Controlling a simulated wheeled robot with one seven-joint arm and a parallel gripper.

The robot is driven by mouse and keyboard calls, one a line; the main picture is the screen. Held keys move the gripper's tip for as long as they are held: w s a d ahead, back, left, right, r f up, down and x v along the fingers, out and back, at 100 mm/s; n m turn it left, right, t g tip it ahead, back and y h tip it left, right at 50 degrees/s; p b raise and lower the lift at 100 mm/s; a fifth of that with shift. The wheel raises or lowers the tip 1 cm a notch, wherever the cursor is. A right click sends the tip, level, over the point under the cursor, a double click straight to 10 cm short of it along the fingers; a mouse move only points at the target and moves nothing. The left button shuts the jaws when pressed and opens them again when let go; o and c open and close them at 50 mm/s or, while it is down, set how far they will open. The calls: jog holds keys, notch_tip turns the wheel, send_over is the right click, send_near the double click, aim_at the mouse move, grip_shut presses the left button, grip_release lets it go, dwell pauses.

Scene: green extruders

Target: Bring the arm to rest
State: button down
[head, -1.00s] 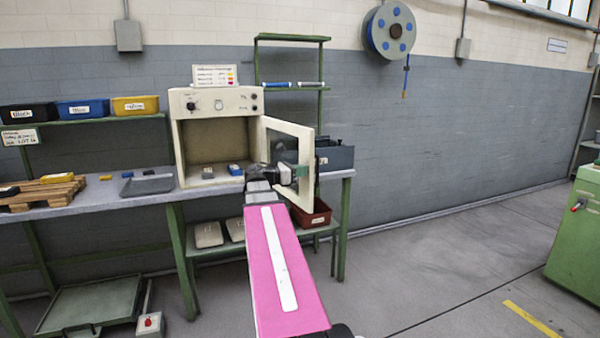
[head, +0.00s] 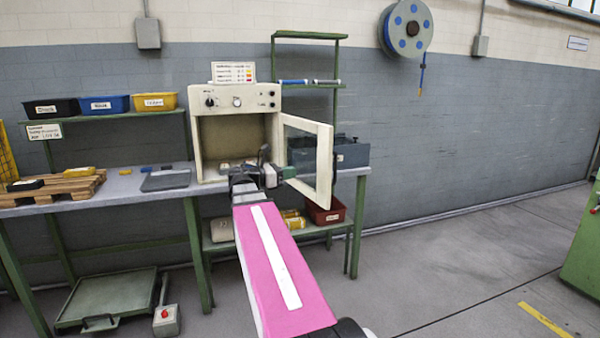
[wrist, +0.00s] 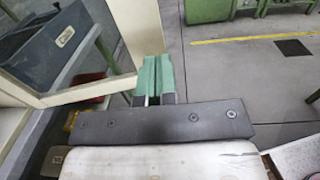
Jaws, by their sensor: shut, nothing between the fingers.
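My gripper (wrist: 153,80) shows in the wrist view with its two green fingers together and nothing between them. In the head view my pink arm reaches forward, and the gripper (head: 283,173) is in front of the cabinet opening, close to the open door. The cream cabinet (head: 204,150) stands on the workbench with its door (head: 325,160) swung open to the right. In the wrist view the door's frame and pane (wrist: 55,50) are just left of the fingers. I cannot tell whether the gripper touches the door.
The workbench (head: 130,192) carries a grey tray (head: 166,180) and a wooden pallet (head: 60,188) on the left. A dark bin (head: 352,155) stands behind the door. A red bin (head: 326,212) is on the lower shelf.

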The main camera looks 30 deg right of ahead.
jog(key=a+f+m+t+y, duration=0.2)
jog(key=a+f+m+y, duration=0.3)
jog(key=f, duration=0.7)
jog(key=a+f+m+t+y, duration=0.1)
jog(key=a+f+y, duration=0.2)
jog(key=a+f, duration=0.65)
jog(key=s+a+f+m+y, duration=0.2)
jog(key=a+f+m+y, duration=0.3)
jog(key=a+f, duration=0.3)
jog(key=s+a+f+m+y, duration=0.3)
jog(key=a+f, duration=0.4)
jog(key=f, duration=0.4)
jog(key=shift+a+m+y, duration=0.4)
jog(key=shift+m+y, duration=0.5)
jog(key=shift+m, duration=0.1)
jog(key=shift+w+d, duration=0.1)
